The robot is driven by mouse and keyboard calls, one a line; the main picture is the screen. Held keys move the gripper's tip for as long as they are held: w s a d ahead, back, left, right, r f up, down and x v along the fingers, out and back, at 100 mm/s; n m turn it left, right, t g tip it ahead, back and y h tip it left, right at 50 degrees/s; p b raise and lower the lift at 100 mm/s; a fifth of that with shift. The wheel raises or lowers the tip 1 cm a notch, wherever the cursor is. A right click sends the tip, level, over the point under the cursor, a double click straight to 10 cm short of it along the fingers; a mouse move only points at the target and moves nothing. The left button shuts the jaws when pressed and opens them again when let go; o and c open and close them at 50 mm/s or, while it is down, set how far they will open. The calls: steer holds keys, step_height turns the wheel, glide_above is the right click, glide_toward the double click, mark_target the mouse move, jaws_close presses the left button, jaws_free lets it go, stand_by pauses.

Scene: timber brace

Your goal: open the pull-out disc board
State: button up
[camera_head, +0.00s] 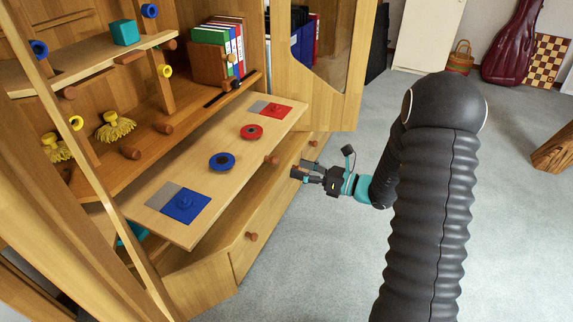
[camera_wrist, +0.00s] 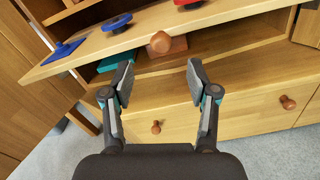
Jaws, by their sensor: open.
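The disc board (camera_head: 222,172) is a pale wooden board that juts out from the cabinet, below the shelf. It bears a blue disc (camera_head: 222,161), a red disc (camera_head: 251,132), a blue square with a knob (camera_head: 186,205) and a red square (camera_head: 277,111). A round wooden knob (camera_wrist: 160,42) sits on its front edge; it also shows in the head view (camera_head: 271,160). My gripper (camera_head: 300,170) is open and empty in front of the board. In the wrist view, the knob is ahead of and between the open fingers (camera_wrist: 160,82), apart from them.
Below the board are drawers with wooden knobs (camera_wrist: 288,103), and a gap holding a green item (camera_wrist: 118,60). Left of my arm stands the cabinet with shelves, pegs and books (camera_head: 218,42). Grey carpet (camera_head: 310,260) lies clear in front.

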steer(key=v, duration=0.3)
steer(key=shift+d, duration=0.15)
stand_by(0.4)
steer(key=s+f+n+g+h, duration=0.25)
steer(key=s+n+g, duration=0.25)
steer(key=s+n, duration=0.3)
steer(key=s+f+n+g+h, duration=0.1)
steer(key=s+n+g+h, duration=0.4)
steer(key=s, duration=0.4)
steer(key=s+d+r+n+t+h, duration=0.2)
steer(key=s+r+n, duration=0.4)
steer(key=r, duration=0.3)
steer(key=s+d+r+n+t+h, duration=0.2)
steer(key=s+r+n+t+h, duration=0.2)
steer(key=r, duration=0.5)
steer(key=s+n+h, duration=0.2)
steer(key=n, duration=0.1)
steer(key=shift+s+n+t, duration=0.15)
steer(key=shift+n+t, duration=0.25)
